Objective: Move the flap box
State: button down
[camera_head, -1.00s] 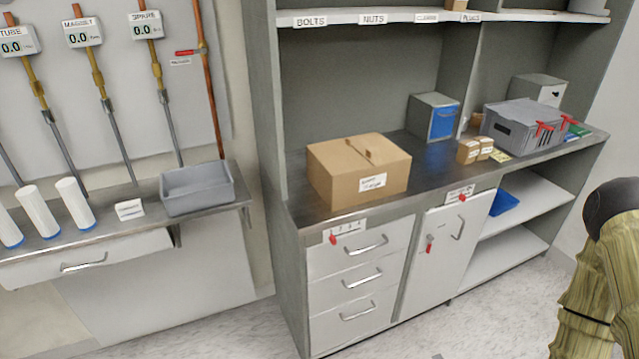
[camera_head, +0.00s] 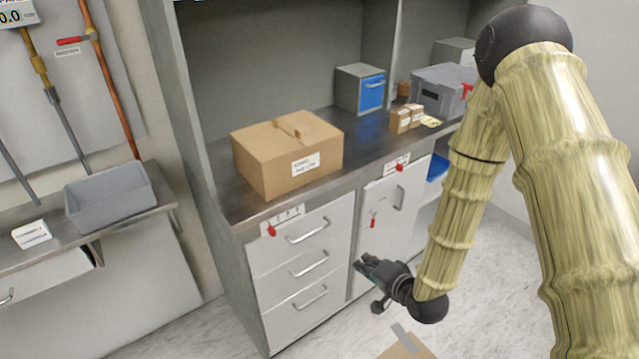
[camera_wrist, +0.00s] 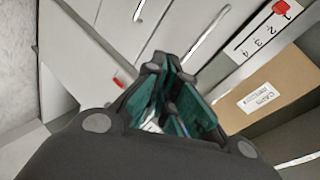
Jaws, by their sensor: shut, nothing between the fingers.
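A brown cardboard box (camera_head: 287,152) with its flaps folded on top and a white label on its front sits on the dark counter (camera_head: 236,201), near the counter's left end. It also shows at the right of the wrist view (camera_wrist: 270,95). My gripper (camera_head: 362,264) is shut and empty. It hangs in front of the cabinet's drawers, below counter height and apart from the box. In the wrist view the green-padded fingers (camera_wrist: 172,92) stand close together.
Drawers (camera_head: 300,266) and a cabinet door (camera_head: 388,212) lie under the counter. A blue-fronted bin (camera_head: 371,91), small cartons (camera_head: 401,119) and a grey crate (camera_head: 440,88) stand right of the box. A grey tray (camera_head: 108,197) is on the left shelf. Another cardboard piece (camera_head: 408,347) lies low in front.

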jog(key=w+a+r+m+t+y, duration=0.1)
jog(key=w+a+r+t+y, duration=0.15)
jog(key=r, duration=0.45)
jog(key=w+a+r+m+t+y, duration=0.1)
jog(key=w+r+y, duration=0.1)
jog(key=w+r, duration=0.35)
jog(key=p, duration=0.1)
send_near(314, 174)
jog(key=x, duration=0.7)
jog(key=shift+a, duration=0.1)
jog(key=shift+x, duration=1.7)
